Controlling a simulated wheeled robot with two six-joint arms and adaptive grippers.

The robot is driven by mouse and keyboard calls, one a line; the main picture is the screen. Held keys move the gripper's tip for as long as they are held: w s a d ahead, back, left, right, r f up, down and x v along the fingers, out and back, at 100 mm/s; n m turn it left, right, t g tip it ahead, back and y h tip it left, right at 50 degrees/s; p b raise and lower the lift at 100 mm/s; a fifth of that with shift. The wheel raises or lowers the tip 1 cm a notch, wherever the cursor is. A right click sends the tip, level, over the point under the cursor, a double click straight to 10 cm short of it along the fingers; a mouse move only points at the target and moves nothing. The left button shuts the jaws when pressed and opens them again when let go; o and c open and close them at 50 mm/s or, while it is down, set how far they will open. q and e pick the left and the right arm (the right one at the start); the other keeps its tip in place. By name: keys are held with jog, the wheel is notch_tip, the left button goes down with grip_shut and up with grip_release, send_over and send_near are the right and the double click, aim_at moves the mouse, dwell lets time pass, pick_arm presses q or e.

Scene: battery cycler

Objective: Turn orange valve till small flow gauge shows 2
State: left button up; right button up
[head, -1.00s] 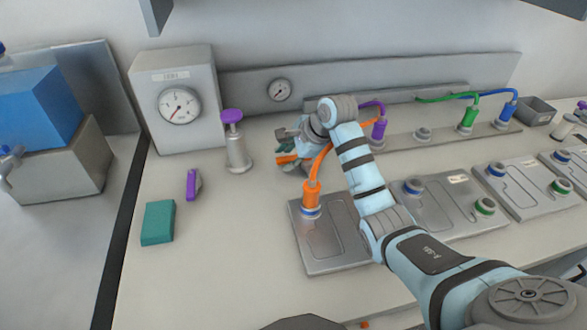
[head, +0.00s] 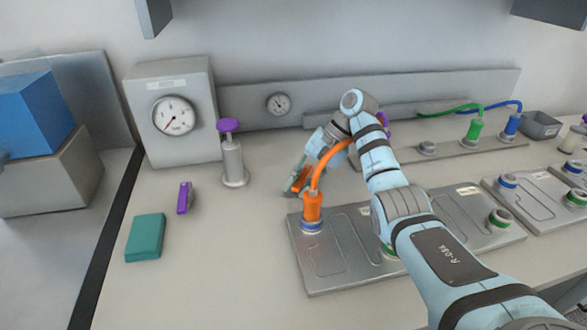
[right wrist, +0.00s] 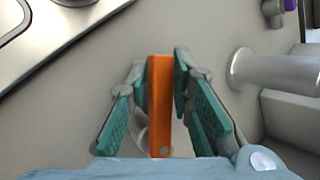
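The orange valve handle is a flat bar (right wrist: 160,105) in the right wrist view, lying between the teal-padded fingers of my right gripper (right wrist: 161,70). The fingers straddle it closely, with a slim gap on the left side; I see no firm grip. In the head view the gripper (head: 297,181) is low over the bench behind the orange plug, and the valve is mostly hidden there. The small flow gauge (head: 278,104) is on the back panel; its dial is too small to read. My left gripper is not in view.
An orange plug (head: 312,207) and its cable stand close before my right gripper, on a metal plate (head: 340,262). A purple-topped cylinder (head: 233,160) and a large gauge (head: 173,116) are left. A teal block (head: 146,238) and purple piece (head: 184,198) lie on the bench.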

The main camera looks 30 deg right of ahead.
jog(key=shift+o, duration=0.3)
jog(key=p+v, duration=0.5)
jog(key=v, duration=0.3)
jog(key=shift+p, duration=0.3)
jog(key=shift+w+d, duration=0.1)
